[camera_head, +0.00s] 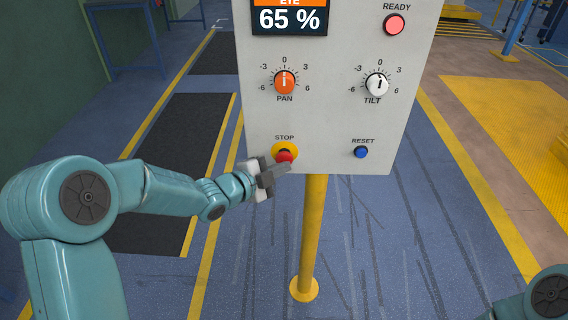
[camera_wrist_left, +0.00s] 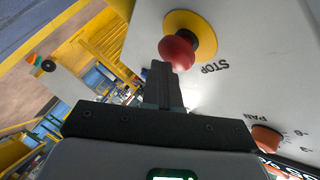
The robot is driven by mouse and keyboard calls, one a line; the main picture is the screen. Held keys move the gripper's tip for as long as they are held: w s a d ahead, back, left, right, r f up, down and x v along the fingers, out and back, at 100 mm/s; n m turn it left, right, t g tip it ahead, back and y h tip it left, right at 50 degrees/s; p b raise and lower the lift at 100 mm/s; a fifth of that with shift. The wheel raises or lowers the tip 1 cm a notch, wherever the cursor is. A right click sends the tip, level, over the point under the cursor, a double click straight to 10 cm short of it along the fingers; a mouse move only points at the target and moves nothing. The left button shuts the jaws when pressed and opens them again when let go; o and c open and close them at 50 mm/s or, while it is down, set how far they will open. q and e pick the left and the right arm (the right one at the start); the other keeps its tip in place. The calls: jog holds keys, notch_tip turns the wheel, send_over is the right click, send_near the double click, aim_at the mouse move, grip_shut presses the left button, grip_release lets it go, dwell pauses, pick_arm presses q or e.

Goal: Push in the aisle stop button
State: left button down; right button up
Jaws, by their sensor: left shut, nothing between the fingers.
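The red stop button (camera_head: 285,157) sits on a yellow collar (camera_head: 284,148) at the lower left of a grey control panel (camera_head: 325,120), under the word STOP. It also shows in the left wrist view as a red mushroom head (camera_wrist_left: 178,52) standing out from its yellow disc (camera_wrist_left: 203,36). My left gripper (camera_head: 284,170) is shut and empty. Its fingertips overlap the lower part of the button in the head view. In the left wrist view the fingertips (camera_wrist_left: 161,66) are just below and beside the red head; I cannot tell whether they touch it. My right gripper is not in view.
The panel stands on a yellow post (camera_head: 314,230). It carries an orange PAN knob (camera_head: 285,82), a white TILT knob (camera_head: 377,84), a blue RESET button (camera_head: 361,152), a lit red READY lamp (camera_head: 394,25) and a display reading 65 % (camera_head: 290,19). Open floor lies around it.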

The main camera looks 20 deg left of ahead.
pick_arm(q)
jog(key=shift+s, duration=0.1)
jog(key=shift+s+d+b, duration=0.15)
jog(key=shift+s+b, duration=0.25)
jog(key=shift+s, duration=0.1)
jog(key=shift+s+d+b, duration=0.15)
jog(key=shift+s+b, duration=0.25)
jog(key=shift+s, duration=0.1)
jog(key=s+b, duration=0.1)
jog(key=s, duration=0.1)
jog(key=s+d+b, duration=0.1)
jog(key=s+b, duration=0.1)
jog(key=shift+s+d, duration=0.2)
jog(key=shift+s, duration=0.2)
